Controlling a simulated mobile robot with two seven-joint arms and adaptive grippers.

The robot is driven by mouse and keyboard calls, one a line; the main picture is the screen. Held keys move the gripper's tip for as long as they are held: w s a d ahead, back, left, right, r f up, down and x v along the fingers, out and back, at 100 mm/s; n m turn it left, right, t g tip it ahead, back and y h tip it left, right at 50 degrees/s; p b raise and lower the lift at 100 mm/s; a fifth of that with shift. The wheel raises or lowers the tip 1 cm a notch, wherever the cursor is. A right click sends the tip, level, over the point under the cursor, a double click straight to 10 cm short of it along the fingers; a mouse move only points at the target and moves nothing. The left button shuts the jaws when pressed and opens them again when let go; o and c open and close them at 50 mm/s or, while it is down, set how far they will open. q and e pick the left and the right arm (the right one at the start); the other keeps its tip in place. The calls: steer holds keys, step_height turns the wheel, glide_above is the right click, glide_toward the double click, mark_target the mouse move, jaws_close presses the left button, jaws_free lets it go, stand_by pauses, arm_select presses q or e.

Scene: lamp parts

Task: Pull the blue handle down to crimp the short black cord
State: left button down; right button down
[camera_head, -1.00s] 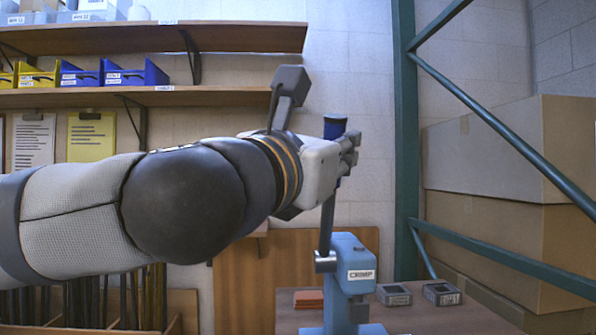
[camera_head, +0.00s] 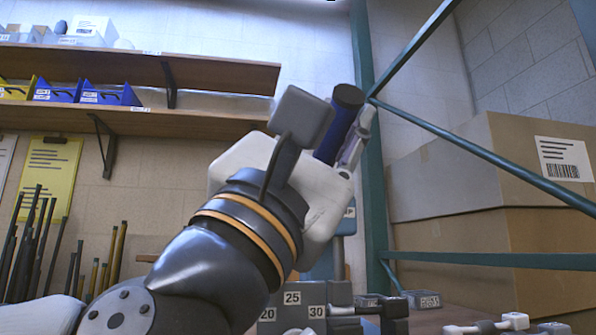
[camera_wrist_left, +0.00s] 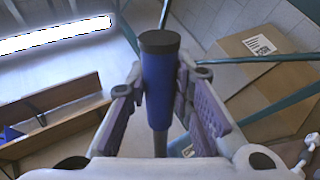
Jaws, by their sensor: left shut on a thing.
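The blue handle (camera_head: 336,136) has a black end cap and tilts up to the right in the head view. It stands upright in the left wrist view (camera_wrist_left: 159,88), between the finger pads. My left gripper (camera_head: 345,140) is shut on this handle. The blue crimping press (camera_head: 328,264) is mostly hidden behind my left gripper and wrist; only slivers of its body show. The short black cord and the crimping jaws cannot be made out. My right gripper cannot be made out in either view.
Grey blocks marked 20, 25 and 30 (camera_head: 292,311) stand low in front. Small grey labelled blocks (camera_head: 422,299) sit behind them. Green rack posts (camera_head: 372,160) and large cardboard boxes (camera_head: 470,180) stand at the right. Shelves with bins (camera_head: 105,95) are at the left.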

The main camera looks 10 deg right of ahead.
arm_select(q)
steer(key=shift+s+d+f+m+g+h+b, duration=0.1)
steer(key=shift+s+f+m+g+h+b, duration=0.15)
steer(key=shift+f+m+g+h+b, duration=0.75)
steer(key=shift+r, duration=0.15)
steer(key=shift+p, duration=0.3)
steer(key=c, duration=1.4)
jaws_free()
steer(key=v, duration=1.2)
steer(key=shift+s, duration=0.1)
